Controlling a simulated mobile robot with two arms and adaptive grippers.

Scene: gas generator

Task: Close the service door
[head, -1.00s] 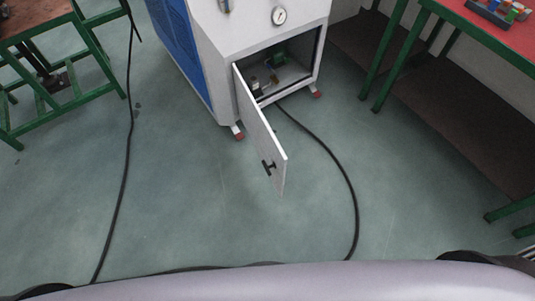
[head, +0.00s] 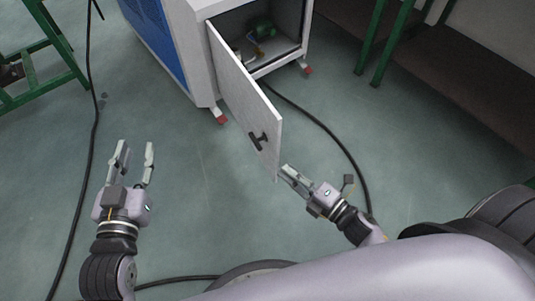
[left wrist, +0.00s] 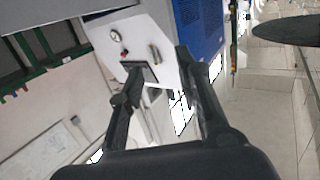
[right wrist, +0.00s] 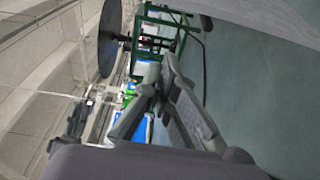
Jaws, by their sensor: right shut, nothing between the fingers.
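The white service door (head: 244,98) stands wide open, hinged at the left side of the cabinet opening (head: 268,40). A black handle (head: 258,141) sits near its free edge. My right gripper (head: 286,172) is shut and empty, to the right of the door's free edge near its lower corner. Contact with the door cannot be told. In the right wrist view its fingers (right wrist: 167,75) meet, and a pale panel (right wrist: 275,20) fills the top right. My left gripper (head: 136,150) is open and empty over the floor, left of the door. Its spread fingers also show in the left wrist view (left wrist: 158,70).
A black hose (head: 330,142) runs from the cabinet across the floor, and another cable (head: 92,150) lies at the left. Green-framed tables stand at the left (head: 62,45) and right (head: 378,50).

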